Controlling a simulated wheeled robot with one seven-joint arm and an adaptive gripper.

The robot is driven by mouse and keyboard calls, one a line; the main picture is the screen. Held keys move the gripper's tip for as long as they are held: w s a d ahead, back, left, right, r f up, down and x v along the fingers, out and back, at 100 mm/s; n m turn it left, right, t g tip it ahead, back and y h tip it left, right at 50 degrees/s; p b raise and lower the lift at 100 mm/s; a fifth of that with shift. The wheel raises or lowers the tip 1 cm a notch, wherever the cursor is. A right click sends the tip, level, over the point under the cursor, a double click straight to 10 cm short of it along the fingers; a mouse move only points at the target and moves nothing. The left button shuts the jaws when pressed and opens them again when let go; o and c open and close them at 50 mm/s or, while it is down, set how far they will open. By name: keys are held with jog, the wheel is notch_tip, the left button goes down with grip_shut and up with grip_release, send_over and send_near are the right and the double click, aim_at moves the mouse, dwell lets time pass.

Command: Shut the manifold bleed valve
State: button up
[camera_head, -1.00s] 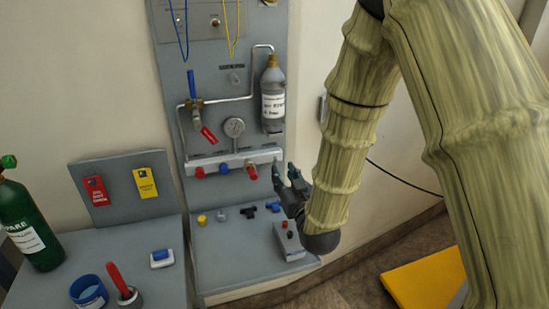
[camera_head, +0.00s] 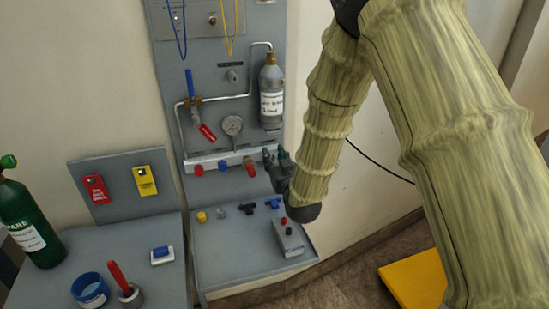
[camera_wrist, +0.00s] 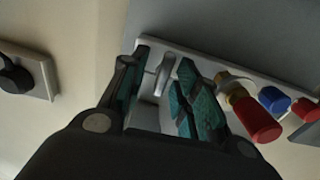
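The manifold (camera_head: 208,162) is a pale horizontal bar on the grey panel, with red and blue knobs along it. In the wrist view the end of the manifold (camera_wrist: 145,41) carries a small metal handle (camera_wrist: 164,74), which looks like the bleed valve; I cannot read a label. My gripper (camera_head: 274,157) is at the right end of the manifold in the head view and hides that end. In the wrist view my gripper (camera_wrist: 160,95) is open, its teal pads on either side of the small handle. I cannot tell whether a pad touches it.
A red knob (camera_wrist: 256,119) on a brass fitting sits just right of my fingers, with a blue knob (camera_wrist: 274,100) beyond. A grey bottle (camera_head: 271,100) hangs above. A gauge (camera_head: 233,126) is above the bar. A small grey box (camera_head: 290,240) stands on the shelf below.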

grip_shut()
